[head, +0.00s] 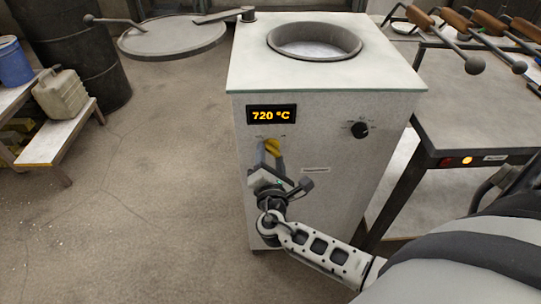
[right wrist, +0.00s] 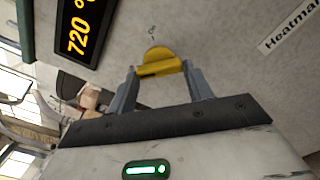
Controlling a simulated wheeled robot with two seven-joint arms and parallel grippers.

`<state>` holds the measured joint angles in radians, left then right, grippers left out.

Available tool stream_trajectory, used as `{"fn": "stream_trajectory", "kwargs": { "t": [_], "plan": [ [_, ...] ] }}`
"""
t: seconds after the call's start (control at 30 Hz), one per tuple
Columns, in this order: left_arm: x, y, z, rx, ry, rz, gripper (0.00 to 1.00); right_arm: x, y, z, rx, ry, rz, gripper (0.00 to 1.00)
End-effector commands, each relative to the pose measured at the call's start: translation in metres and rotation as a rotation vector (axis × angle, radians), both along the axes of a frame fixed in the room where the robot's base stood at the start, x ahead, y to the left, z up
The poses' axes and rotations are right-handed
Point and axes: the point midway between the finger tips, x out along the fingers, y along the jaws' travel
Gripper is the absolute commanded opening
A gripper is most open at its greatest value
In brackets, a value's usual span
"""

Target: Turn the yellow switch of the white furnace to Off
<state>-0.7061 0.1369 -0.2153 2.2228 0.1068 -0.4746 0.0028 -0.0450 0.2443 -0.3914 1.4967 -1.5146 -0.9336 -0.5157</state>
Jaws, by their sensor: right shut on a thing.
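The white furnace (head: 320,170) stands in the middle of the head view, with a display reading 720 °C (head: 272,115) on its front. The yellow switch (head: 271,147) sits just below the display; it also shows in the right wrist view (right wrist: 159,62). My right gripper (head: 270,155) is at the switch, its fingers on either side of the yellow handle and shut on it (right wrist: 160,82). The handle stands tilted in the head view. My left gripper is in neither view.
A black knob (head: 360,129) is on the furnace front to the right. The round opening (head: 314,42) is on top. A dark metal table (head: 480,110) with wooden-handled ladles (head: 470,30) stands at right. A black barrel (head: 75,50) and bench (head: 55,140) stand at left. Floor between is clear.

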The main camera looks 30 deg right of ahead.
Motion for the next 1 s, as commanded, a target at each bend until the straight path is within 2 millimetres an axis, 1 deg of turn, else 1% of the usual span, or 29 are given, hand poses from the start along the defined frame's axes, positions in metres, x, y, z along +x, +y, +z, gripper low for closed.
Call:
{"fn": "stream_trajectory", "kwargs": {
  "t": [0.57, 0.6, 0.63, 0.67, 1.0],
  "plan": [
    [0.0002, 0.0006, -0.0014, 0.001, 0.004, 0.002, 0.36, 0.0006, 0.0014, -0.0004, -0.024, 0.016, 0.005, 0.28],
    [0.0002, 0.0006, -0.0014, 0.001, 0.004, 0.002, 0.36, 0.0006, 0.0014, -0.0004, -0.024, 0.016, 0.005, 0.62],
    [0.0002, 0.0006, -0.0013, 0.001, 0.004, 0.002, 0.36, 0.0006, 0.0013, -0.0004, -0.024, 0.016, 0.005, 0.70],
    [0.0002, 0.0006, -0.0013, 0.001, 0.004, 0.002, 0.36, 0.0005, 0.0012, -0.0004, -0.025, 0.015, 0.004, 0.73],
    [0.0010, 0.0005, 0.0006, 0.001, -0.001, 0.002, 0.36, -0.0010, 0.0029, -0.0005, -0.023, 0.015, 0.002, 0.73]
  ]
}}
